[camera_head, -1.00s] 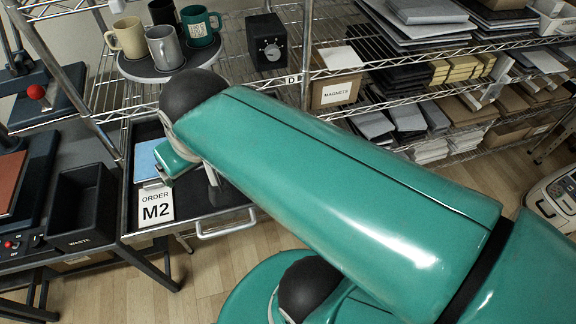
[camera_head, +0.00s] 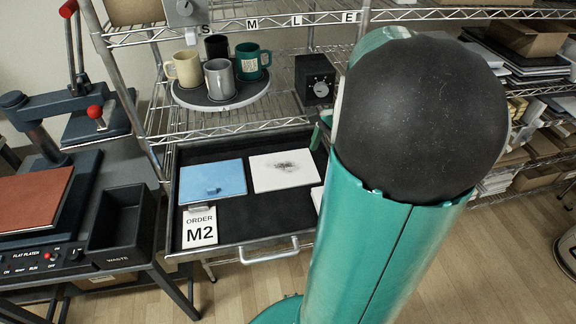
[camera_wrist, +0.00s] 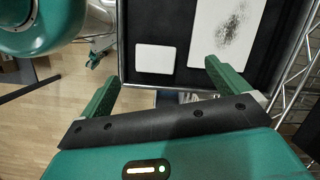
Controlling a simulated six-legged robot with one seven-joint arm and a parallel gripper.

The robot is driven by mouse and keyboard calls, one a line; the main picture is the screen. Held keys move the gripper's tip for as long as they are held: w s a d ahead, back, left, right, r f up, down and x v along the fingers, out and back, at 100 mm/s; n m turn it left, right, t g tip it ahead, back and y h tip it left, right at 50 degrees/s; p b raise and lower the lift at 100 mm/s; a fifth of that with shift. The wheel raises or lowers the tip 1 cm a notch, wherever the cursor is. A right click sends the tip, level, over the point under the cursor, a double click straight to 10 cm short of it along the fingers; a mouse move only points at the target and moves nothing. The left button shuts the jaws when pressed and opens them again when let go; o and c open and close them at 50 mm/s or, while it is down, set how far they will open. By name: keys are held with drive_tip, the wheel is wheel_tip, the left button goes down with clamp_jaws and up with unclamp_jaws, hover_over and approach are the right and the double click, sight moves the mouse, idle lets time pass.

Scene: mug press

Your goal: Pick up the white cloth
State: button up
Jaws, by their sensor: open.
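A small plain white piece (camera_wrist: 155,58) lies flat in the black drawer in the wrist view. In the head view only its left edge (camera_head: 317,198) shows beside my arm. A larger white sheet (camera_head: 283,171) with a dark smudge lies behind it. The sheet also shows in the wrist view (camera_wrist: 225,35). I cannot tell for certain which one is the cloth; the small plain piece looks most like it. My gripper (camera_wrist: 162,72) is open and empty, its fingertips on either side of the small piece's near edge in the picture; the height gap is unclear. My arm mostly hides the gripper in the head view.
The drawer (camera_head: 262,226) also holds a blue sheet (camera_head: 212,182) and an "ORDER M2" card (camera_head: 200,228). A round tray with several mugs (camera_head: 220,82) stands on the shelf above. A wire-rack post borders the drawer's right side. A waste bin (camera_head: 122,228) and press stand left.

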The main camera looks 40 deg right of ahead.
sight(316, 194)
drive_tip(key=s+d+f+m+t+y, duration=0.1)
drive_tip(key=s+d+f+m, duration=0.1)
drive_tip(key=s+d+m, duration=0.25)
drive_tip(key=shift+n, duration=0.45)
drive_tip(key=x, duration=1.3)
drive_tip(key=shift+w+a, duration=0.2)
drive_tip(key=shift+w, duration=0.15)
drive_tip(key=c, duration=0.8)
